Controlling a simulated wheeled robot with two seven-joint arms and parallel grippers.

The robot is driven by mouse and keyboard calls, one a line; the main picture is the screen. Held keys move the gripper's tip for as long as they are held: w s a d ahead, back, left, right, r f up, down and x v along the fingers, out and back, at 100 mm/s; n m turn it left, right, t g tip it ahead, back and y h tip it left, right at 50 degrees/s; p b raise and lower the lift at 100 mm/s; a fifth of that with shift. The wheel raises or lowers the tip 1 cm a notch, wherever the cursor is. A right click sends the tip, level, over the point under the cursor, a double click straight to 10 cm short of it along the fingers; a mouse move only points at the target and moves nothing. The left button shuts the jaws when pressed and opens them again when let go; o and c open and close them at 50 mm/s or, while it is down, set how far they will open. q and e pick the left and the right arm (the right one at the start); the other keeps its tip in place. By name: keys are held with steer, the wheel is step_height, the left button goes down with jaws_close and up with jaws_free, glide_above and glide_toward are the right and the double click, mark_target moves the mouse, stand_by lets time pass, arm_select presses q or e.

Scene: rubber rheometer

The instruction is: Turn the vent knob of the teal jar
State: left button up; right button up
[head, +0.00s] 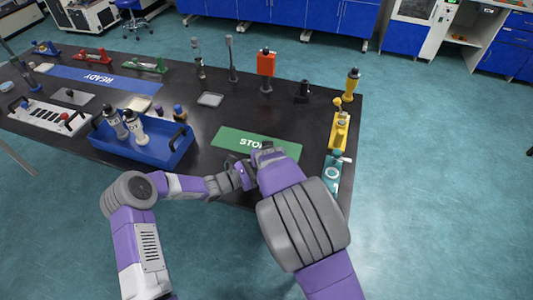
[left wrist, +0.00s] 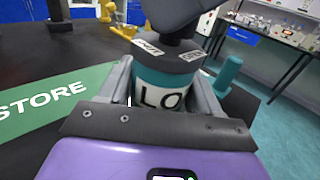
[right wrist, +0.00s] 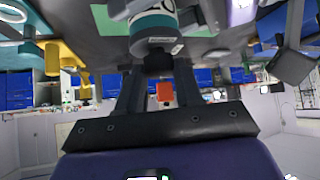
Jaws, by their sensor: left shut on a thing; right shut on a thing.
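The teal jar (left wrist: 160,88) stands upright in the left wrist view, with a teal band, a white label reading "LO" and a dark grey lid. My left gripper (left wrist: 163,80) is shut on the jar's body, one finger on each side. The lid carries two small white labels; the vent knob on top is partly hidden by my right gripper. In the right wrist view the jar (right wrist: 153,22) appears inverted, and my right gripper (right wrist: 158,75) is shut on its black vent knob (right wrist: 158,63). In the head view my arms mostly hide the jar.
A green STORE mat (head: 225,138) lies by my grippers. A blue tray (head: 160,155) with white bottles stands left. Yellow (head: 339,130) and teal (head: 332,175) fixtures line the table's right edge. An orange-red block on a stand (head: 266,62) is farther back.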

arm_select(q)
steer(key=shift+d+r, duration=0.15)
arm_select(e)
steer(key=shift+s+d+f, duration=0.1)
steer(key=shift+d+f, duration=0.05)
steer(key=shift+f, duration=0.1)
steer(key=o, duration=1.1)
steer(key=shift+r, duration=0.1)
steer(key=shift+c, duration=0.2)
steer(key=shift+r, duration=0.15)
steer(key=shift+s+r, duration=0.1)
steer(key=shift+r, duration=0.1)
steer(key=v, duration=1.1)
steer(key=shift+s, duration=0.15)
arm_select(q)
steer(key=o, duration=1.2)
